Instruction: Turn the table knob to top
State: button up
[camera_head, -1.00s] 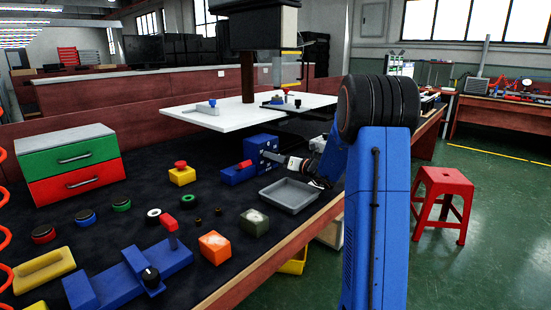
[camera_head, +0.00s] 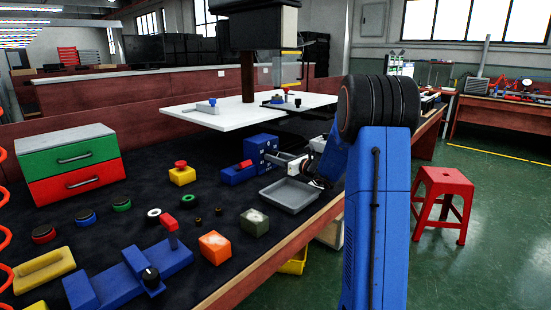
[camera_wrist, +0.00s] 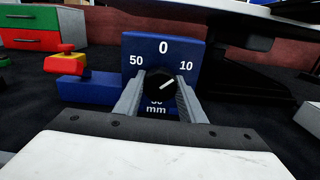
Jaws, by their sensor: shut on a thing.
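A blue dial block (camera_head: 258,146) stands on the dark table; it also shows upright in the wrist view (camera_wrist: 190,50), with 0 at its top, 50 at left and 10 at right. Its round black knob (camera_wrist: 160,84) has a white pointer slanting to the upper right, roughly toward the 10. My gripper (camera_wrist: 158,98) is shut on this knob, one finger on each side. The fingers and the knob partly cover the lower marking. In the head view my gripper (camera_head: 275,157) reaches the block's face from the right, and the knob is hidden.
A grey tray (camera_head: 289,208) lies just below my gripper. A blue base with a red switch (camera_head: 240,172) adjoins the block on the left. A yellow box with a red button (camera_head: 181,174) stands farther left. A white board (camera_head: 190,117) overhangs behind.

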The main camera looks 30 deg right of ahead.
jog(key=shift+n, duration=1.5)
jog(key=o, duration=1)
jog(key=shift+o, duration=0.2)
jog(key=v, duration=1.7)
jog(key=shift+s+d, duration=0.1)
jog(key=shift+s, duration=0.15)
